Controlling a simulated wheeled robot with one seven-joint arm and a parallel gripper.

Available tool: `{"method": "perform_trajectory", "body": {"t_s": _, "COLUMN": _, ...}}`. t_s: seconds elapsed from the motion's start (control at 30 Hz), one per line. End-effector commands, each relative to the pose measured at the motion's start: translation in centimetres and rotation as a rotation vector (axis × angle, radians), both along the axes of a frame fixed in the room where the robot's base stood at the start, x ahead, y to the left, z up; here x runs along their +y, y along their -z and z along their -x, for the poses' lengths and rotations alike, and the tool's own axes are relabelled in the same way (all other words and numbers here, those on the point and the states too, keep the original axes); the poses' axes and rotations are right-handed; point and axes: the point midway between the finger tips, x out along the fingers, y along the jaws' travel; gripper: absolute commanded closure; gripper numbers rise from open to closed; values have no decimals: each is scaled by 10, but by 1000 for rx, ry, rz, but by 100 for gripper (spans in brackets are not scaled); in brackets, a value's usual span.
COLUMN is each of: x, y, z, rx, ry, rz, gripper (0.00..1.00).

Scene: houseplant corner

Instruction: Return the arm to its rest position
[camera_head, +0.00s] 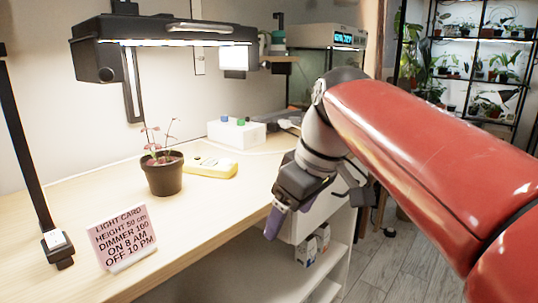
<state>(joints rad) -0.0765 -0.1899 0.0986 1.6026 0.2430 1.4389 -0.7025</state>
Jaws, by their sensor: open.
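My red arm (430,135) reaches in from the right side and bends down at a dark joint. My gripper (287,213) points downward at the front edge of the wooden bench (215,215), in front of the white shelf unit below. Its purple fingertip shows at the lower end. The jaws are open, and I see nothing held between them. The far finger is partly hidden by the gripper body.
A potted plant (163,177), a yellow device (212,167), a white button box (237,132) and a pink card (122,235) stand on the bench. A black grow lamp (165,42) hangs above. Floor (385,255) shows beneath my arm; plant shelves stand behind.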

Motion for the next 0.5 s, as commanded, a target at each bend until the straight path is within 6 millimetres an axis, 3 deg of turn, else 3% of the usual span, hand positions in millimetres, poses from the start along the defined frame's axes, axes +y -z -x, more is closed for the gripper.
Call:
{"method": "perform_trajectory", "body": {"t_s": 0.17, "x": -32, "y": 27, "z": 30, "rx": -15, "ry": 230, "rz": 7, "gripper": 22}}
{"method": "perform_trajectory", "body": {"t_s": 0.4, "x": -89, "y": 100, "z": 91, "rx": -73, "ry": 649, "rz": -22, "gripper": 22}}
{"method": "perform_trajectory", "body": {"t_s": 0.5, "x": -104, "y": 128, "z": 111, "rx": -94, "ry": 768, "rz": -43, "gripper": 22}}
